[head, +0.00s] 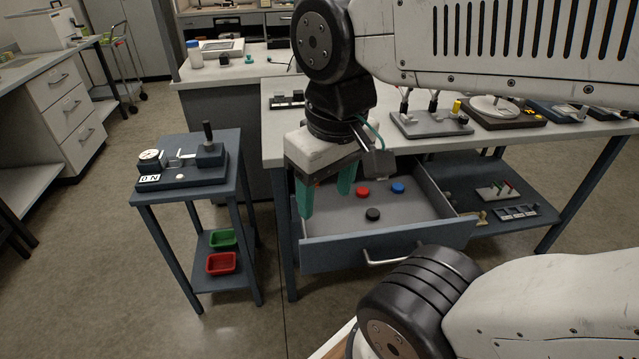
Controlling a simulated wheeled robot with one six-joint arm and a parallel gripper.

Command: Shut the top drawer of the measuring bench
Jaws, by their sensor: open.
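The top drawer (340,253) of the measuring bench (408,149) is pulled well out, with a bar handle (385,257) on its front. A red disc (362,192), a blue disc (397,188) and a black disc (373,214) lie inside it. My gripper (326,205) points down over the left part of the drawer, its two green fingers apart with nothing seen between them. The left finger overlaps the drawer's left side in the picture. I cannot tell whether it touches. My arm hides part of the bench top.
A small stand (187,186) with a gauge device stands left of the bench, with a green tray (222,239) and a red tray (221,263) on its lower shelf. Instruments (430,121) stand on the bench top. Floor in front of the stand is clear.

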